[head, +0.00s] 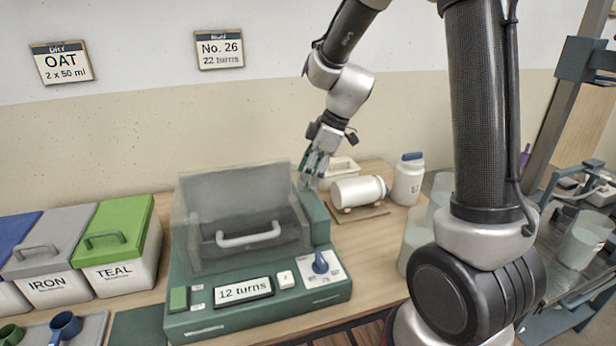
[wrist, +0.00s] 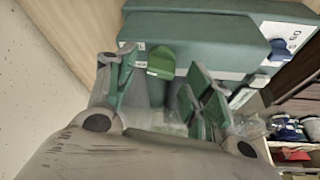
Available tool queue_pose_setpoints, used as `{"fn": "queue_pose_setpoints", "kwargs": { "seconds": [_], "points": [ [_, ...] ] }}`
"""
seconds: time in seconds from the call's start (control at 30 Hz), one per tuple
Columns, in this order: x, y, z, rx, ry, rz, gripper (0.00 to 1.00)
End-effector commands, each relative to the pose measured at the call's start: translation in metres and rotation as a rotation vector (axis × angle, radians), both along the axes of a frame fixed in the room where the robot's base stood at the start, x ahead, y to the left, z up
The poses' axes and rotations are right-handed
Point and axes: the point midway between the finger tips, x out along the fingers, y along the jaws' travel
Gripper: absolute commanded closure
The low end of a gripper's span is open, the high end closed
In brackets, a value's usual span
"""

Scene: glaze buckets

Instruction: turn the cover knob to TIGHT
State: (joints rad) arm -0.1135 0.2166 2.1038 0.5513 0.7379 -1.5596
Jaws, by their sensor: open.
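A green mixing machine (head: 258,318) with a clear cover (head: 232,195) stands on the table; the cover looks lowered. My open gripper (head: 314,178) points down at the machine's back right corner. In the wrist view, a green knob-like part (wrist: 161,58) with small pale labels lies just beyond my gripper (wrist: 165,95), in line with the gap between the fingers. The fingers look apart from it. Its labels are too small to read, so its setting cannot be told. A blue knob (head: 321,262) sits on the front panel and shows in the wrist view (wrist: 283,47).
A white jar lies on its side (head: 358,191) on a board, right of the machine, with an upright blue-capped jar (head: 408,178) beyond. Grey IRON (head: 48,257) and green TEAL (head: 117,245) bins stand at the left. The display (head: 243,290) reads 12 turns.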

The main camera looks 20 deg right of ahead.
Motion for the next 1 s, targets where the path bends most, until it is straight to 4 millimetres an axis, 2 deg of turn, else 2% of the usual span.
{"fn": "queue_pose_setpoints", "kwargs": {
  "seconds": [0.3,0.5,0.9,1.0],
  "points": [
    [-0.007,-0.026,0.066,-0.001,-0.006,-0.002,0.48],
    [-0.01,-0.037,0.092,-0.001,-0.003,0.0,0.48],
    [-0.012,-0.04,0.098,-0.001,-0.001,-0.002,0.48],
    [-0.011,-0.053,0.094,-0.002,0.008,-0.031,0.48]
  ]
}}
